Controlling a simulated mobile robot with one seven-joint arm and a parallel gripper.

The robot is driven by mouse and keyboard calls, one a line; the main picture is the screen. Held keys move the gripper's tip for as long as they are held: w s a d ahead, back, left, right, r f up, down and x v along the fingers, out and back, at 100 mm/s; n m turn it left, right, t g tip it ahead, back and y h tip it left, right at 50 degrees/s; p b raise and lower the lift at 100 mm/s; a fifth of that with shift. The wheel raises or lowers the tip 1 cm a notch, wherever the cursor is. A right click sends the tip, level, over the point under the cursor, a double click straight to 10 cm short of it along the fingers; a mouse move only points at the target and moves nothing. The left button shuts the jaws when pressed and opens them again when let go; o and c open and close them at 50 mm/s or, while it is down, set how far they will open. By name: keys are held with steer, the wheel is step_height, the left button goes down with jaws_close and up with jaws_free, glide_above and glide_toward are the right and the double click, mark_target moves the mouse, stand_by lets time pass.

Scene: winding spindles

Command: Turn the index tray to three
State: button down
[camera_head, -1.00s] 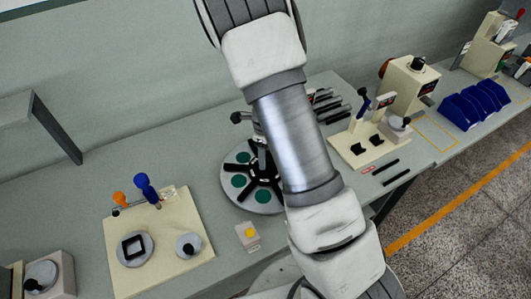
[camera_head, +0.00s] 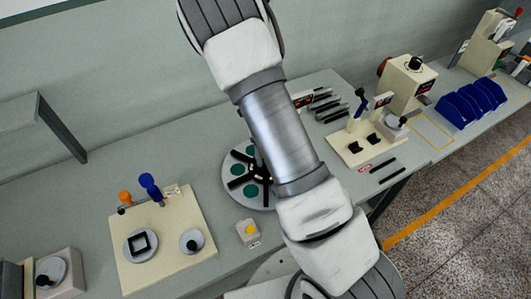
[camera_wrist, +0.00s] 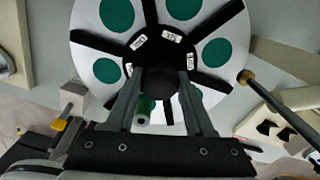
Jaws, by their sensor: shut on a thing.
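The index tray (camera_head: 233,186) is a pale round disc with green circles and black ribs, on the bench behind my arm. In the wrist view the tray (camera_wrist: 92,68) fills the upper middle, and its black hub carries small white labels too small to read surely. My gripper (camera_wrist: 160,88) is shut on the dark round knob (camera_wrist: 160,80) at the tray's centre, one finger on each side. A green cylinder with a white end (camera_wrist: 145,112) shows between the fingers. In the head view my arm hides the gripper, the knob and the tray's right side.
A small box with a yellow button (camera_head: 249,230) stands just in front of the tray. A cream board (camera_head: 125,253) with round fixtures is at left. Dark rods (camera_head: 325,105) and a cream fixture (camera_head: 350,150) are at right. A brass-tipped rod (camera_wrist: 246,77) stands close by the tray's edge.

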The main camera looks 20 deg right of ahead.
stand_by(0.5)
steer(key=shift+c, duration=1.4)
jaws_free()
step_height(320, 180, up, 18)
steer(key=p, duration=0.1)
steer(key=shift+f, duration=0.25)
